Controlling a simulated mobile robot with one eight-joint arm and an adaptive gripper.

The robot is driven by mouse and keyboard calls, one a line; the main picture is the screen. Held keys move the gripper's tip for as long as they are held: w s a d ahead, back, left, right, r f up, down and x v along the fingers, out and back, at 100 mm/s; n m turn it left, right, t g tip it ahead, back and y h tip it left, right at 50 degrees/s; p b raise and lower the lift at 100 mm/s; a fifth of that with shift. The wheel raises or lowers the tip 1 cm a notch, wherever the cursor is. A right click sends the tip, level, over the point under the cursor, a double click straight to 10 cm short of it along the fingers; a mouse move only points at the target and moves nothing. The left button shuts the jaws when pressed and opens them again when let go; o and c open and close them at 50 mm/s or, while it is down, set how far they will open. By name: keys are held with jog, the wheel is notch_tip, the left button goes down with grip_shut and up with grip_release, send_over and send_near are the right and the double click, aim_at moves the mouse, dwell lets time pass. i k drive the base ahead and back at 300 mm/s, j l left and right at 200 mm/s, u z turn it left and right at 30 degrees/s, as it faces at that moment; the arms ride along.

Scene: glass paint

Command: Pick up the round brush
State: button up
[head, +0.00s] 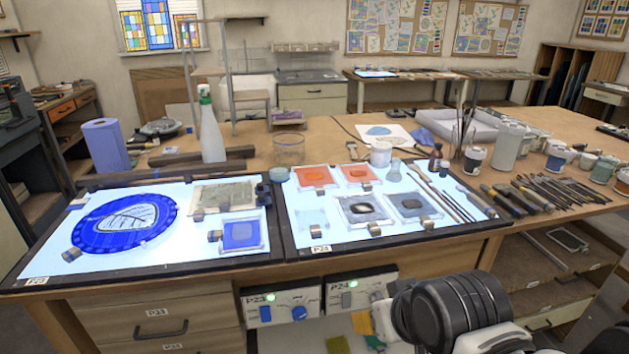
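Several long, thin brushes lie side by side on the right end of the right lit panel (285,225), slanting from back left to front right. One wooden-handled brush (445,198) is in the middle of them. They are too small for me to tell which has a round head. A black and white part of my arm shows at the lower right, in front of the bench and well apart from the brushes. My gripper is not in view.
Glass tiles, including an orange one (314,176), lie left of the brushes. Many tools (550,195) and jars (507,145) crowd the bench to the right. A spray bottle (211,132) stands at back left.

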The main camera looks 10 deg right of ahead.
aim_at(579, 145)
jog(key=i+l+z, duration=0.5)
jog(key=l, duration=0.25)
jog(key=i+l+z, duration=0.5)
jog(key=l, duration=0.2)
jog(key=i+l+z, duration=0.5)
